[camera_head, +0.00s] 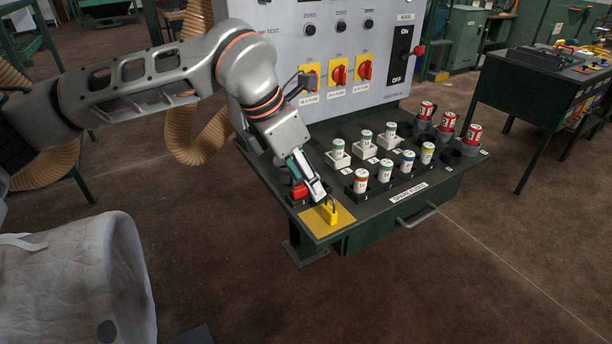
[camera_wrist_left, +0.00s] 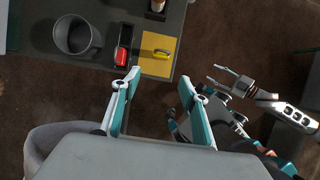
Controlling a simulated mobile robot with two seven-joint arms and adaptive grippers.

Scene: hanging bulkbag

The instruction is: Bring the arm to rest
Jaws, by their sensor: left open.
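My left gripper (camera_head: 310,180) hangs by the front-left corner of the bench in the head view. In the left wrist view its two fingers (camera_wrist_left: 162,88) are spread apart with nothing between them. A yellow padlock (camera_head: 331,215) lies on the yellow mat (camera_head: 343,221); in the head view the fingertips overlap its upper side. In the left wrist view the padlock (camera_wrist_left: 161,54) stands clear of the fingers. My right gripper (camera_wrist_left: 218,78) shows only in the left wrist view, at the right, fingers apart and empty.
The green bench (camera_head: 420,190) carries several labelled cylinders in holders and a red object (camera_head: 299,192) beside the mat. A grey control panel (camera_head: 350,70) stands behind. A pale bulk bag (camera_head: 75,275) is at lower left. Floor in front is open.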

